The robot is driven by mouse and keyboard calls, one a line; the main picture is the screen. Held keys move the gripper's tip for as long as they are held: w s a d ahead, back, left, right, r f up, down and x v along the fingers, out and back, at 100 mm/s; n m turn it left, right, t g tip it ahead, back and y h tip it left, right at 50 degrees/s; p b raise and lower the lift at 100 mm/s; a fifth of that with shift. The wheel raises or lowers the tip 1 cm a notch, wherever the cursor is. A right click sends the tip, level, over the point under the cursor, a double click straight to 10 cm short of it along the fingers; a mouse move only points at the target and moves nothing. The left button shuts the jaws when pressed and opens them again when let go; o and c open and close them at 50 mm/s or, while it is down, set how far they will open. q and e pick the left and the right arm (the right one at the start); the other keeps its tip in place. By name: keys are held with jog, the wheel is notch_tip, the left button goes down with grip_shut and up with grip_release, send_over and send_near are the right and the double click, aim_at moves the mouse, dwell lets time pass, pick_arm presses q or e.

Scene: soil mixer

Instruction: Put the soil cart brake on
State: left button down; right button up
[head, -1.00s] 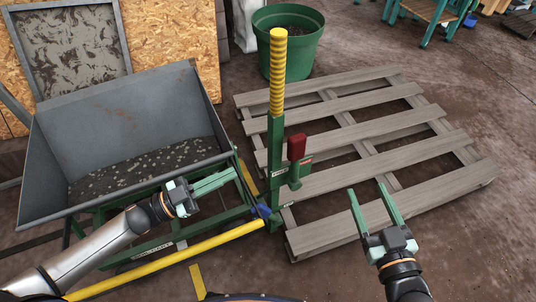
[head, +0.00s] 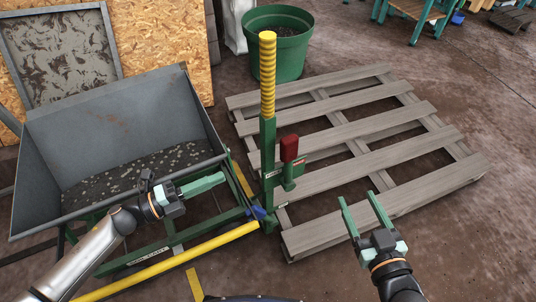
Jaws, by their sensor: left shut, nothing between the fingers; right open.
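The soil cart (head: 70,125) is a grey metal bin with some soil in it, on a green frame at the left of the head view. A green post with a yellow ribbed handle (head: 267,75) stands upright at its right side. A red grip (head: 289,148) on a green bracket sits just right of the post. A blue part (head: 256,212) is at the post's foot. My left gripper (head: 222,179) is shut and empty in front of the bin, left of the post. My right gripper (head: 358,203) is open and empty over the pallet's front edge, right of the red grip.
A wooden pallet (head: 350,131) lies on the floor right of the post. A green pot (head: 290,62) stands behind it. A yellow bar (head: 185,258) runs along the cart's front.

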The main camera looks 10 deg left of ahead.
pick_arm(q)
jog(key=shift+w+d, duration=0.1)
jog(key=shift+d, duration=0.05)
send_near(280, 151)
jog(key=b+x, duration=0.1)
jog(key=x, duration=0.4)
jog(key=shift+w+d+f, duration=0.1)
jog(key=shift+w+d, duration=0.15)
jog(key=shift+d, duration=0.1)
jog(key=shift+w+d, duration=0.3)
jog(key=shift+d, duration=0.15)
pick_arm(e)
jog(key=r, duration=0.2)
jog(key=r+t, duration=0.1)
jog(key=w+r+t+y, duration=0.1)
jog(key=r, duration=0.1)
jog(key=shift+a+r+n, duration=0.15)
jog(key=shift+r+n, duration=0.2)
jog(key=shift+n, duration=0.05)
